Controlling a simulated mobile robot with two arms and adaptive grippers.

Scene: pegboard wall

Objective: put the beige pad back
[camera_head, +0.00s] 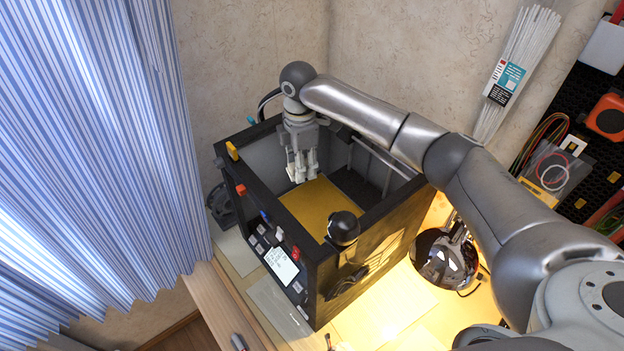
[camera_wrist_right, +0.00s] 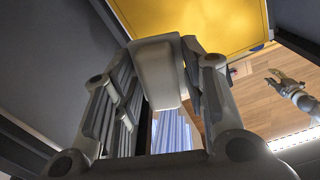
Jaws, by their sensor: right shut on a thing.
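My right gripper (camera_head: 301,177) points down inside an open-topped black machine frame (camera_head: 372,212), above the far left part of a flat yellow plate (camera_head: 320,207). In the right wrist view, its fingers (camera_wrist_right: 157,95) are closed around a pale, rounded block, which I take to be the beige pad (camera_wrist_right: 157,72). The fingers cover its sides. The yellow plate also shows beyond it in the wrist view (camera_wrist_right: 195,25). I cannot tell whether the pad touches the plate. A small grey arm end, apparently my left gripper (camera_wrist_right: 282,86), shows at the right of the wrist view.
The frame's walls and rim close in around my right gripper. A black knob-like part (camera_head: 343,228) rises at the near rim. A front panel has a lit screen (camera_head: 281,265). A shiny dark round lamp (camera_head: 445,258) stands right of the frame, and a blue curtain (camera_head: 85,150) hangs left.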

